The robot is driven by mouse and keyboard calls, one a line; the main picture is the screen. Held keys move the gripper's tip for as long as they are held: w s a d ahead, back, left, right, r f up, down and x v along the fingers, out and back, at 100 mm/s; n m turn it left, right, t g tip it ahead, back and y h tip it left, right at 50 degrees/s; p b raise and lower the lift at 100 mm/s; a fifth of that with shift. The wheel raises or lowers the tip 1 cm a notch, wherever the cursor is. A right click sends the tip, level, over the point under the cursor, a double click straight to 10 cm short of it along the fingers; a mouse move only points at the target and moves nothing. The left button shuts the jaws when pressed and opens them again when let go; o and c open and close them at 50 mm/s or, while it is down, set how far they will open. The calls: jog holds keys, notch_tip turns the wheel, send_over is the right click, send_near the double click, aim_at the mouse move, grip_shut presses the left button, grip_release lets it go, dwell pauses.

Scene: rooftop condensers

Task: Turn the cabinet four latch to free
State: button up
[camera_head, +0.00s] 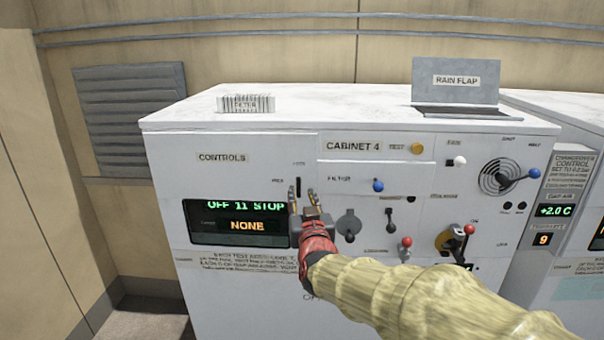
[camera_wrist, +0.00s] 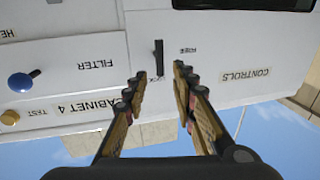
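Cabinet 4 (camera_head: 240,180) is a white unit with a panel of controls. Its latch (camera_wrist: 159,58) is a small black upright bar on the front, between the CONTROLS and FILTER labels. In the head view the latch (camera_head: 298,186) stands vertical, below a small label that seems to read LOCK, with a FREE-like label to its left. My gripper (camera_head: 301,193) is in front of the latch. In the wrist view, which is upside down, my gripper (camera_wrist: 160,72) is open, its fingertips on either side of the latch's end. Contact cannot be told.
A dark display (camera_head: 237,224) reads OFF 11 STOP and NONE. Right of my gripper are a blue knob (camera_head: 378,185), a grey round cover (camera_head: 348,225), a black lever (camera_head: 390,218) and red-knobbed levers (camera_head: 406,242). A filter (camera_head: 246,103) lies on top.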

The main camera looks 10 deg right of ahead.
aim_at(299, 185)
jog(key=w, duration=0.2)
jog(key=w+p, duration=0.1)
jog(key=w, duration=0.2)
jog(key=w+d, duration=0.1)
jog(key=w, duration=0.1)
jog(key=shift+w, duration=0.25)
jog(key=c, duration=0.3)
jog(key=c, duration=0.4)
grip_shut()
